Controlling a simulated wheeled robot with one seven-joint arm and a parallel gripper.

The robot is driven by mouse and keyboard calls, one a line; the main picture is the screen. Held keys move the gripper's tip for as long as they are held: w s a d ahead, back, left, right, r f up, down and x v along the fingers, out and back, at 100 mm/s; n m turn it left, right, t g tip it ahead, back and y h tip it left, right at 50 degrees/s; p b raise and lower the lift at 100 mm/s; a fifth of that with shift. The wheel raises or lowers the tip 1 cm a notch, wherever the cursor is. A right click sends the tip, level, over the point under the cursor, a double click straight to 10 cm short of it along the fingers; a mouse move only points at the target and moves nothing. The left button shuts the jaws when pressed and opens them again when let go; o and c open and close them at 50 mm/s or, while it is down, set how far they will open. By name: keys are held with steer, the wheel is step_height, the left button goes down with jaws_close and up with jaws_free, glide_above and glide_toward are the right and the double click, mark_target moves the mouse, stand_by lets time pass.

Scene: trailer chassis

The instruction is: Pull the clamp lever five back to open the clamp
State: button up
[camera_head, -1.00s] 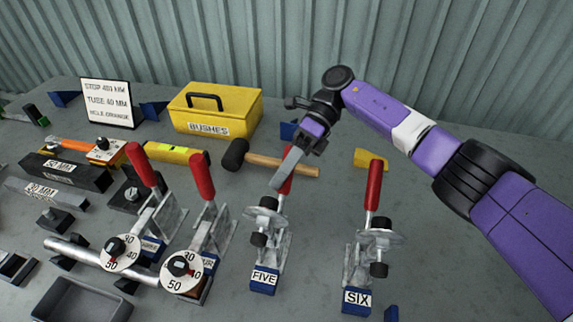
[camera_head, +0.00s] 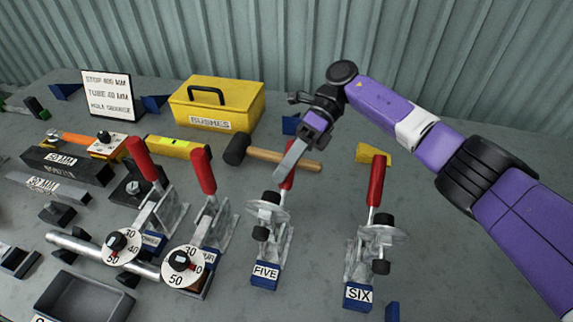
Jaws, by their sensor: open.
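Clamp five (camera_head: 268,235) stands on a blue base block labelled FIVE (camera_head: 265,275). Its red lever (camera_head: 287,180) is upright and partly hidden behind my gripper. My gripper (camera_head: 290,160) comes down from above at the lever's top, with a grey finger slanting across the red handle. The jaws are open; whether they straddle the lever or lie in front of it I cannot tell, nor whether they touch it.
Clamp six (camera_head: 372,245) with an upright red lever stands close on the right. A hammer (camera_head: 280,157) lies behind; a yellow toolbox (camera_head: 218,105) is at the back.

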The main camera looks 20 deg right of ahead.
steer(key=b+v, duration=0.2)
steer(key=v, duration=0.4)
steer(key=shift+w+d+f, duration=0.1)
steer(key=shift+d, duration=0.05)
steer(key=shift+w+d+r+b, duration=0.3)
steer(key=shift+d+r+b, duration=0.15)
steer(key=shift+d, duration=0.1)
